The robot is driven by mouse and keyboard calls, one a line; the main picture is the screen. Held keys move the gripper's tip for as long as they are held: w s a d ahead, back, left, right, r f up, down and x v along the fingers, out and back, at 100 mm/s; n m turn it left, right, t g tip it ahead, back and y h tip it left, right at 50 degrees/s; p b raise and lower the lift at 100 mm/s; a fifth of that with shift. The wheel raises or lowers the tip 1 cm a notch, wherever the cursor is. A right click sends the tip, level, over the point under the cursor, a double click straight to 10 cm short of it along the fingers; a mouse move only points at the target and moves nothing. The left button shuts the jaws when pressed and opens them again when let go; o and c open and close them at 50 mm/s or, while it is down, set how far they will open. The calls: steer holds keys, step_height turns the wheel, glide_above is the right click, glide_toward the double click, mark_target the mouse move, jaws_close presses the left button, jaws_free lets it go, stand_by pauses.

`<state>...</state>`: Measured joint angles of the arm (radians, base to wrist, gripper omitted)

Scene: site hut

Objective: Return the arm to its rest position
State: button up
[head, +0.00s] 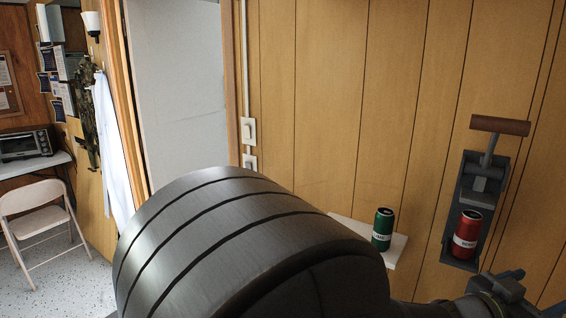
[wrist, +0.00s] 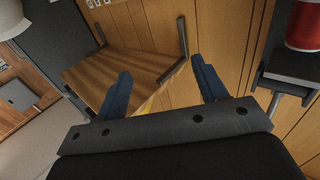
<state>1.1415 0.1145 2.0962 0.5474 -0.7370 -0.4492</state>
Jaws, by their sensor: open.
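My gripper (wrist: 164,86) shows in the wrist view with its two blue fingers spread wide apart. Nothing is held between them. A brown wooden board with dark brackets lies beyond the fingertips, apart from them as far as I can tell. In the head view my large dark arm link fills the lower middle.
A wall-mounted can crusher (head: 483,184) with a brown handle holds a red can (head: 467,232). A green can (head: 383,228) stands on a white shelf (head: 398,246). The wooden board (wrist: 122,67) sticks out from the panelled wall. A folding chair (head: 36,198) stands far left.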

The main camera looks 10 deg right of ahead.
steer(key=s+d+f+m+g, duration=0.1)
steer(key=s+d+f+g, duration=0.1)
steer(key=s, duration=0.5)
steer(key=s+d+f+m+g, duration=0.1)
steer(key=s+d+g, duration=0.1)
steer(key=s, duration=0.6)
steer(key=shift+d+f+m, duration=0.35)
steer(key=shift+d+m, duration=0.05)
steer(key=shift+d, duration=0.3)
